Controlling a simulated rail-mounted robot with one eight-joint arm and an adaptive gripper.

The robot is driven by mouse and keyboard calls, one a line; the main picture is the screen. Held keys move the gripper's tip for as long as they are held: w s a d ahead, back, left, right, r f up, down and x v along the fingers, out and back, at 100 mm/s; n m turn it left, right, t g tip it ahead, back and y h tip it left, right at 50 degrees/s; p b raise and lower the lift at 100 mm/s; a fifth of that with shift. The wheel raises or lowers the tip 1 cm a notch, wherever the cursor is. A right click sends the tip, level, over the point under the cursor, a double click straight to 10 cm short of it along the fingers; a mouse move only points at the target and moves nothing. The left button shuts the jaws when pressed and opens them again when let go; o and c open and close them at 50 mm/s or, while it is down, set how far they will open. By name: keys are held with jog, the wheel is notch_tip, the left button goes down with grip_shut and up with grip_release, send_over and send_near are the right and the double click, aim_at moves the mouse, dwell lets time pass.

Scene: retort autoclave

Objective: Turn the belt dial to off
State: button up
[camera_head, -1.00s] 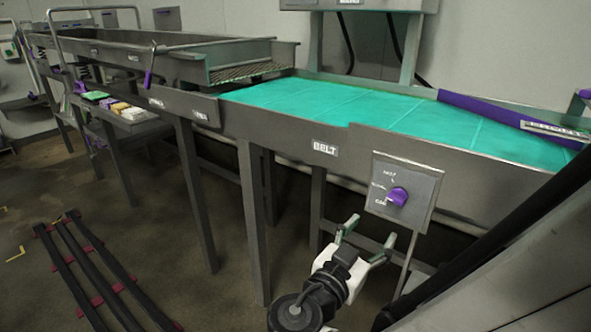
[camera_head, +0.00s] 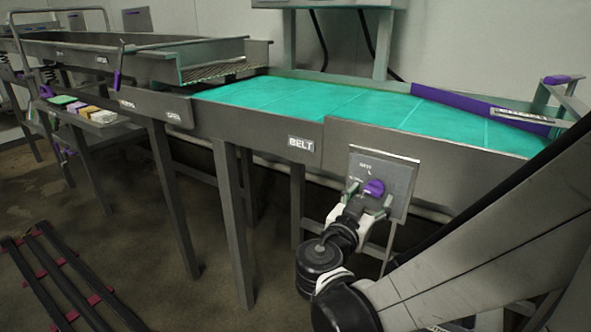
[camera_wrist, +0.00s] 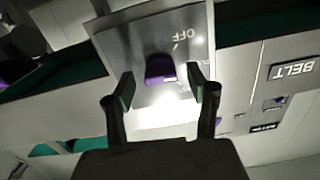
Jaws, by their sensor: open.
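The belt dial is a purple knob (camera_head: 375,187) on a grey metal panel (camera_head: 402,178) at the front of the belt frame. In the wrist view the knob (camera_wrist: 160,68) shows between and beyond the fingertips, with the word OFF on the panel, upside down, to its upper right. My gripper (camera_head: 368,200) is open in front of the panel, one finger on each side of the knob's line. In the wrist view the gripper (camera_wrist: 164,88) is empty. I cannot tell whether a finger touches the knob. The dial's other lettering is too small to read surely.
The teal belt (camera_head: 330,106) runs above the panel, with a BELT label (camera_head: 301,144) to its left. A purple guide rail (camera_head: 470,108) lies along the belt's far side. Steel legs (camera_head: 232,225) stand below. A black rack with red crosspieces (camera_head: 60,275) lies on the floor.

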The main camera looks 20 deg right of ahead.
aim_at(376, 188)
jog(key=shift+x, duration=1.15)
jog(key=c, duration=1.1)
jog(key=shift+c, duration=0.2)
jog(key=shift+n, duration=0.3)
jog(key=n, duration=0.4)
jog(key=shift+b, duration=0.35)
jog(key=n, duration=0.5)
jog(key=shift+s+d+r, duration=0.1)
jog(key=shift+n, duration=0.3)
